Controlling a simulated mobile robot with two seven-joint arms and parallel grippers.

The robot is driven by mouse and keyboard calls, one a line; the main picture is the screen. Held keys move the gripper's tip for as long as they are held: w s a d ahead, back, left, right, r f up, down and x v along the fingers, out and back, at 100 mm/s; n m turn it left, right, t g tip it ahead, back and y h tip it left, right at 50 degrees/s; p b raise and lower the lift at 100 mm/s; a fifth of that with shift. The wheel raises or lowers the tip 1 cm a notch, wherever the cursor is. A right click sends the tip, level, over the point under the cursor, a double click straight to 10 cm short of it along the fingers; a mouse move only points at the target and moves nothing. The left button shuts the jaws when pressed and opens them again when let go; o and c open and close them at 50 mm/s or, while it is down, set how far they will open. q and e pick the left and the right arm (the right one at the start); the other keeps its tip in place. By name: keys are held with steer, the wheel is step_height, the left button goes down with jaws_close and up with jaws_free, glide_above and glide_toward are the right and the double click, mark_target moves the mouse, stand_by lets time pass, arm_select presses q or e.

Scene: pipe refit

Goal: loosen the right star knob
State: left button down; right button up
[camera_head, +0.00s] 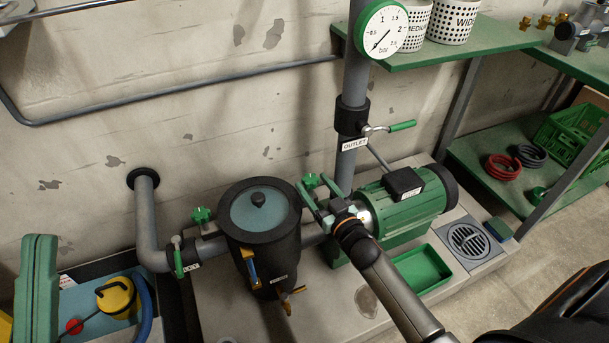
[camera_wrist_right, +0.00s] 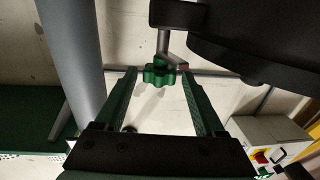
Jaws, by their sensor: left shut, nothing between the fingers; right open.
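The right star knob (camera_wrist_right: 158,74) is green and lobed, on a metal stem below a black bracket in the right wrist view. In the head view it shows as a small green shape (camera_head: 312,181) at the right of the black strainer pot (camera_head: 262,252). My right gripper (camera_head: 314,186) reaches in from the lower right and is open. In the right wrist view its two fingers stand on either side of the knob, with gaps visible. The left star knob (camera_head: 202,215) is at the pot's other side. My left gripper is not in view.
A green pump motor (camera_head: 405,205) stands close right of my gripper, with a green tray (camera_head: 424,266) in front. A grey vertical pipe (camera_head: 350,95) with a gauge (camera_head: 382,30) rises behind. The pot's lid (camera_head: 265,209) is beside the gripper.

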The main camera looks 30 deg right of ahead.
mark_target(308, 177)
steer(key=w+b, duration=0.1)
steer(key=w, duration=0.4)
steer(key=shift+w+b, duration=0.3)
steer(key=shift+w, duration=0.05)
